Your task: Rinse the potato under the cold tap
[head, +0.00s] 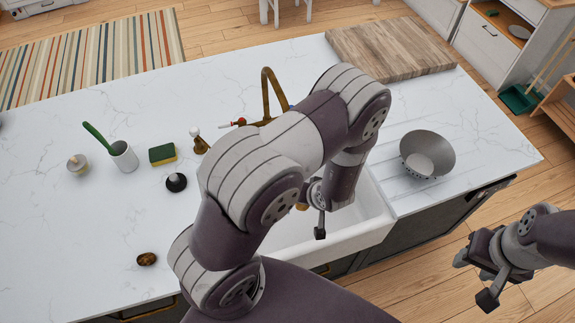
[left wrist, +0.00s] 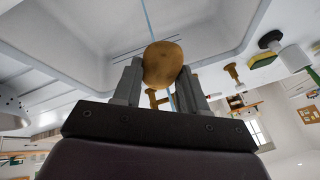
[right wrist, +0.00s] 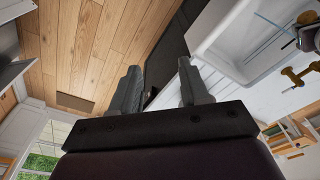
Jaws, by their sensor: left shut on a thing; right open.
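The potato (left wrist: 162,64) is brown and rounded, clamped between the fingertips of my left gripper (left wrist: 160,75) over the white sink (left wrist: 215,50). In the head view my left arm hides much of the sink (head: 370,225) and most of the potato. The brass tap (head: 267,92) stands behind the sink, with a red-marked handle (head: 240,122) beside it. A thin blue water stream (left wrist: 148,18) shows on both sides of the potato in the left wrist view; I cannot tell whether it touches it. My right gripper (head: 478,264) is open and empty, off the counter's front right.
A metal colander (head: 427,154) sits right of the sink, a wooden board (head: 388,48) behind. A sponge (head: 162,154), a cup with a green brush (head: 123,156), a dark stopper-like item (head: 176,182) and a small brown lump (head: 147,259) are on the left counter.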

